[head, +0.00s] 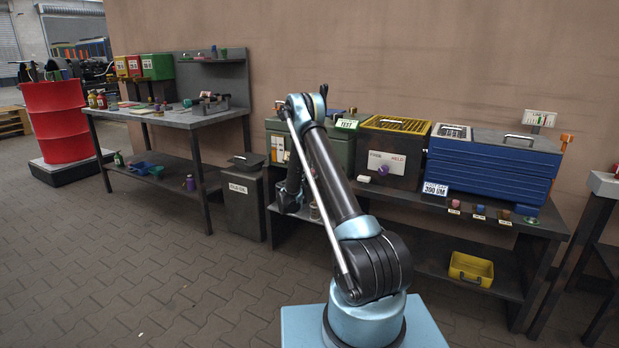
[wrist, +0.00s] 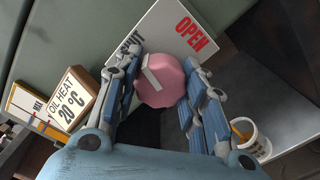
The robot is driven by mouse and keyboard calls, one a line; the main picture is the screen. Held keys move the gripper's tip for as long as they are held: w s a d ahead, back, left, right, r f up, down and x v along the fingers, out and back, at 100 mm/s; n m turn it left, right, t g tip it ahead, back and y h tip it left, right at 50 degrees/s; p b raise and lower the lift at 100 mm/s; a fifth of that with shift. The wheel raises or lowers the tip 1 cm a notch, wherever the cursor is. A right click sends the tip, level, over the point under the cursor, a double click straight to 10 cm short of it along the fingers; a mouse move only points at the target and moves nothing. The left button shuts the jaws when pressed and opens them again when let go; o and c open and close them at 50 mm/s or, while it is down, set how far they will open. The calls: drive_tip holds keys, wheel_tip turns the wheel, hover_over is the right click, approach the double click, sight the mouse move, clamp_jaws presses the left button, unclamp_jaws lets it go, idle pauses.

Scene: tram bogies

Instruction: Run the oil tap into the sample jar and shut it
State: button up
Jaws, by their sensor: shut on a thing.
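In the wrist view the oil tap is a pink faceted knob (wrist: 162,84) with a white mark on its face. A white plate (wrist: 175,25) behind it reads OPEN in red at the right, with darker lettering at the left partly hidden by a finger. My gripper (wrist: 160,66) is shut on the knob, with blue fingers on both sides. A pale jar (wrist: 258,148) with something amber at its mouth stands to the lower right, apart from the fingers. In the head view my gripper (head: 289,198) is at the front of the green tank (head: 279,128), mostly hidden by my arm.
A sign (wrist: 72,97) reading OIL HEAT 20 °C is left of my gripper. A lidded grey bin (head: 243,205) stands at the left on the floor.

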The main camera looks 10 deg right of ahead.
drive_tip(key=shift+d+m, duration=0.1)
drive_tip(key=shift+m, duration=0.5)
drive_tip(key=o, duration=1.1)
drive_tip(key=shift+s, duration=0.1)
drive_tip(key=v, duration=1.1)
drive_tip(key=shift+s+a+f, duration=0.1)
drive_tip(key=shift+s+a, duration=0.15)
drive_tip(key=shift+a, duration=0.1)
idle(0.5)
